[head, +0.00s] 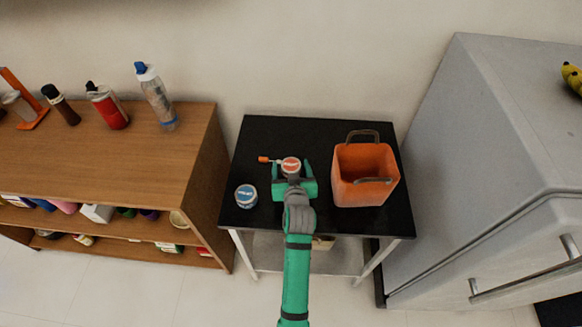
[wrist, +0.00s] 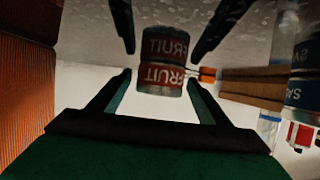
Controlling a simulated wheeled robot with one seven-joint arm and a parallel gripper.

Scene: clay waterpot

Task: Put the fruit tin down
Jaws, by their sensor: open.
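The fruit tin (head: 291,164) has a pale-rimmed, orange-red top and stands on the black table (head: 308,128). In the wrist view the fruit tin (wrist: 160,77) shows a red label reading FRUIT, with a mirrored image of it directly above. My gripper (head: 292,175) is open at the tin's near side. In the wrist view the fingers of my gripper (wrist: 159,75) lie to the left and right of the tin, with a visible gap at the left one; contact at the right one is unclear. Nothing is gripped.
A blue-topped tin (head: 246,195) stands left of my gripper. An orange basket (head: 365,175) with handles stands to the right. A wooden shelf (head: 110,160) and a grey fridge (head: 480,170) flank the table.

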